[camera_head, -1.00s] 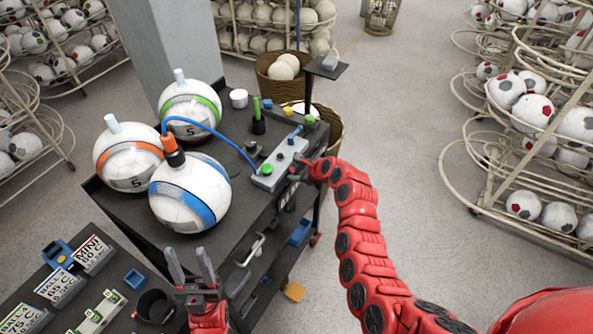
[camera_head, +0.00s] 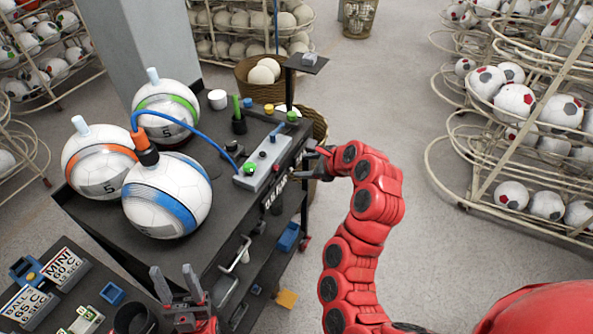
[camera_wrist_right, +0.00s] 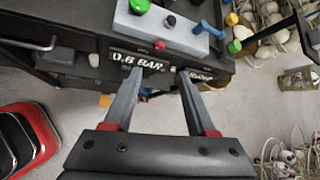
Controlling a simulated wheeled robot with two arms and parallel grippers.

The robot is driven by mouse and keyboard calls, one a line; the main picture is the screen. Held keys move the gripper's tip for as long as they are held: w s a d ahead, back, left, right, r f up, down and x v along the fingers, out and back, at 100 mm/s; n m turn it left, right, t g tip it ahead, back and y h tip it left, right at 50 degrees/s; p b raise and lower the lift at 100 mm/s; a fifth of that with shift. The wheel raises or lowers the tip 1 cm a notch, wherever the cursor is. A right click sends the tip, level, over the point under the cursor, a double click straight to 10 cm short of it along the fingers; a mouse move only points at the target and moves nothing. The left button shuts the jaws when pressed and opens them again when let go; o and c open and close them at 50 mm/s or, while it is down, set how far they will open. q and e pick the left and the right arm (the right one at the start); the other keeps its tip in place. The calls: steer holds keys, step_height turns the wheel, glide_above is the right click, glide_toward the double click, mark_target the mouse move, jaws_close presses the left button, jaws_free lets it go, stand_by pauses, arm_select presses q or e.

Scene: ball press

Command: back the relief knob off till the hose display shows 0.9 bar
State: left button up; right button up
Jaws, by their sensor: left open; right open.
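The grey press panel (camera_head: 265,165) sits at the cart's right edge, with a green button (camera_wrist_right: 139,5), black knob (camera_wrist_right: 170,20), blue lever (camera_wrist_right: 208,28) and small red knob (camera_wrist_right: 160,45). I cannot tell which is the relief knob. A front display (camera_wrist_right: 138,58) reads 0.6 BAR; a second display (camera_wrist_right: 203,75) is partly covered by a finger. I cannot tell which is the hose display. A blue hose (camera_head: 195,135) runs from the panel to the orange fitting on the blue-striped ball (camera_head: 165,195). My right gripper (camera_wrist_right: 169,76) is open and empty before the panel front. My left gripper (camera_head: 172,272) is open and empty.
An orange-striped ball (camera_head: 98,165) and green-striped ball (camera_head: 165,105) stand on the dark cart. A lower table at front left holds label cards (camera_head: 65,265) and a black cup (camera_head: 133,318). Ball racks stand at right; the floor between is clear.

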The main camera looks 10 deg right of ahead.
steer(key=p+v, duration=0.2)
steer(key=v, duration=0.1)
steer(key=shift+s, duration=0.1)
